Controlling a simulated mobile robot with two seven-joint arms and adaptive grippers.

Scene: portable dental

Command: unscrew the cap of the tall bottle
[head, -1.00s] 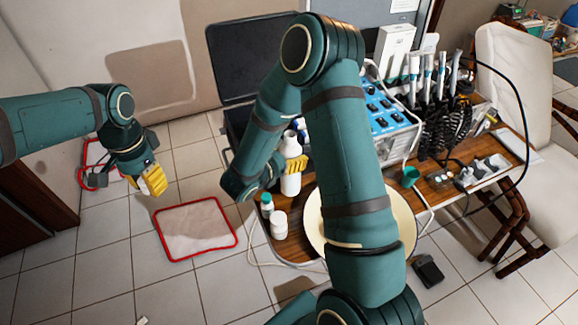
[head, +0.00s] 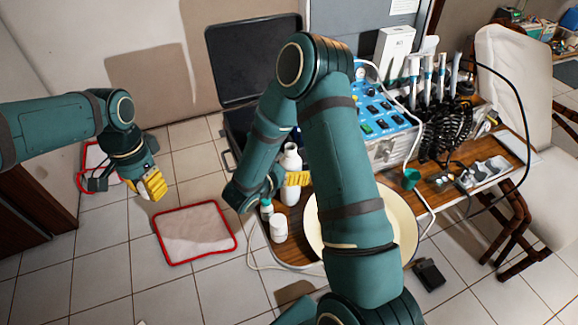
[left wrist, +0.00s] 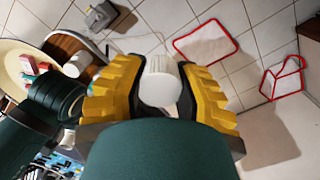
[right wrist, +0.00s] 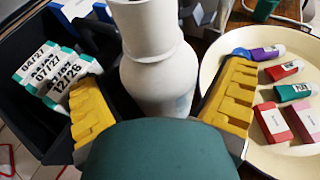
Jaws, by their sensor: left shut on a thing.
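The tall white bottle (head: 291,160) stands upright near the left edge of the wooden table, and its narrow neck shows no cap. In the right wrist view the bottle (right wrist: 160,80) is between the spread fingers of my right gripper (right wrist: 168,85), which is open around its body. My left gripper (head: 148,187) is out over the floor, far left of the table. In the left wrist view my left gripper (left wrist: 158,85) is shut on a white round cap (left wrist: 159,80).
An open black case (head: 250,65) is behind. A red-edged cloth (head: 195,232) lies on the floor.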

